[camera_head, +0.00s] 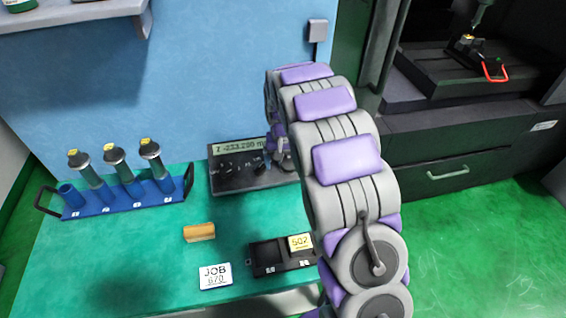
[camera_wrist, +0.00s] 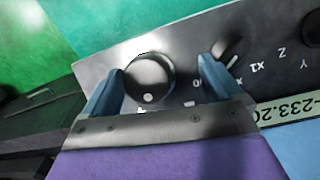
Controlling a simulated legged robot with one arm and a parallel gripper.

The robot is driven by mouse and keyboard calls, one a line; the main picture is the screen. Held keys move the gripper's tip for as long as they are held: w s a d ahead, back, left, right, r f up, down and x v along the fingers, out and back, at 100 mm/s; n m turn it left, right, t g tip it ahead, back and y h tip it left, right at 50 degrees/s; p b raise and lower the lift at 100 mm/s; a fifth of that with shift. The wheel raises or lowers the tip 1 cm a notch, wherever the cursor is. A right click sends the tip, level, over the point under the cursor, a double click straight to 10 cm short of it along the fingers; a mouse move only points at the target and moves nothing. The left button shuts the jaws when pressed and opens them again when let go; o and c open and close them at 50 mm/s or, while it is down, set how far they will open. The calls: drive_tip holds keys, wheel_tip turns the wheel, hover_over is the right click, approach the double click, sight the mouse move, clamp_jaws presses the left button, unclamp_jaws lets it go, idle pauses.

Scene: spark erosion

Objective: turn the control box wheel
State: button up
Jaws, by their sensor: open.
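The control box (camera_head: 240,172) is a dark panel with a lit display, standing on the green bench against the blue wall. Its wheel (camera_wrist: 150,78) is a round black knob with a white dot on its lower front, seen in the wrist view. My gripper (camera_wrist: 161,70) is open with its blue fingers on either side of the wheel. The left finger is close to the wheel's edge; a gap shows at the right finger. Contact cannot be told. In the head view my arm hides the right end of the box and the wheel.
A smaller selector knob (camera_wrist: 232,48) is near my right finger. A blue rack (camera_head: 130,203) with several cylindrical tools stands at left. A dark machine (camera_head: 450,140) stands at right.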

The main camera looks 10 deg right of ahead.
drive_tip(key=shift+w+d+f, duration=0.1)
drive_tip(key=shift+d+f, duration=0.05)
drive_tip(key=shift+d, duration=0.35)
drive_tip(key=shift+w+d+f, duration=0.1)
drive_tip(key=shift+d+f, duration=0.05)
drive_tip(key=shift+d, duration=0.35)
drive_tip(key=shift+o, duration=0.4)
drive_tip(key=shift+d, duration=0.45)
drive_tip(key=shift+a+r, duration=0.1)
drive_tip(key=shift+a, duration=0.8)
drive_tip(key=c, duration=0.5)
drive_tip(key=shift+a, duration=0.1)
drive_tip(key=shift+c, duration=0.5)
drive_tip(key=shift+d, duration=0.45)
drive_tip(key=c, duration=0.4)
drive_tip(key=shift+a, duration=0.15)
